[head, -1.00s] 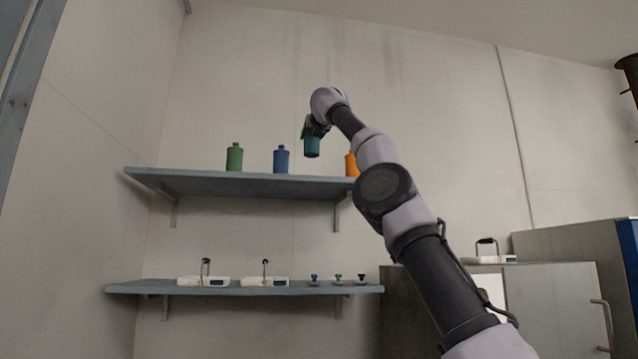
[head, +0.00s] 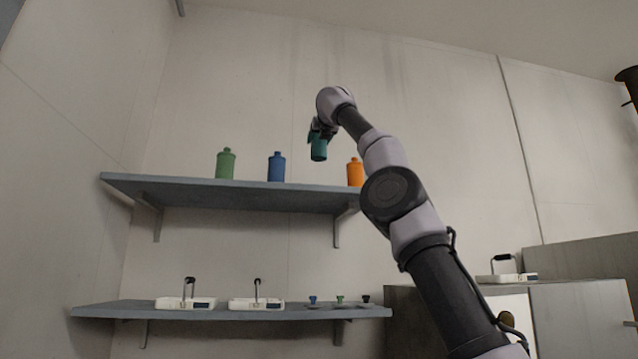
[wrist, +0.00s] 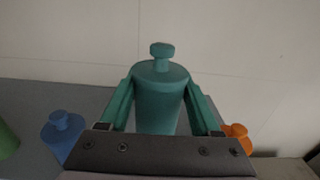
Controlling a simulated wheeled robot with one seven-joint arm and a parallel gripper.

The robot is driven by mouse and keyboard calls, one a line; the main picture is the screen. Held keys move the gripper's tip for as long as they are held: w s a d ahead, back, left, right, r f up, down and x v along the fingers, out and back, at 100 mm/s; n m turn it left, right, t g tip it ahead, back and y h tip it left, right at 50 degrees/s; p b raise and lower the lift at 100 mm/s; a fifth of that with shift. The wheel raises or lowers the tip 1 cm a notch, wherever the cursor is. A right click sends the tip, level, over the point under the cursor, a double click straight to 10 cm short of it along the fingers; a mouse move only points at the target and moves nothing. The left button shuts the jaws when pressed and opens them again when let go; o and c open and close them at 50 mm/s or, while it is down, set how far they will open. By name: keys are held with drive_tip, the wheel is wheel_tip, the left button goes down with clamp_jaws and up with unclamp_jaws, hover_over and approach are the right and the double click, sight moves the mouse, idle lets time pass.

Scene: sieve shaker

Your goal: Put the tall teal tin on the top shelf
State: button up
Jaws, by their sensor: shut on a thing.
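The teal tin (head: 319,152) hangs upright from my gripper (head: 316,134), above the top shelf (head: 230,192) and between the blue and orange tins in the head view. In the wrist view the teal tin (wrist: 159,98) with its knobbed lid stands between the two teal fingers of my gripper (wrist: 160,95), which are shut on it. In the head view the tin's bottom is above the shelf surface, with a gap showing below it.
A green tin (head: 226,164), a blue tin (head: 276,167) and an orange tin (head: 355,172) stand on the top shelf. The lower shelf (head: 230,311) holds white scales (head: 185,302) and small knobbed items (head: 339,300). A gap on the top shelf lies between blue and orange.

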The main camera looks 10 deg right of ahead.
sight(322, 151)
drive_tip(key=shift+s+f, duration=0.15)
drive_tip(key=shift+f, duration=0.05)
drive_tip(key=f, duration=0.5)
drive_tip(key=shift+d, duration=0.25)
drive_tip(key=shift+w+f, duration=0.2)
drive_tip(key=shift+f, duration=2.1)
drive_tip(key=o, duration=1.4)
drive_tip(key=shift+f, duration=0.2)
drive_tip(key=shift+r, duration=0.1)
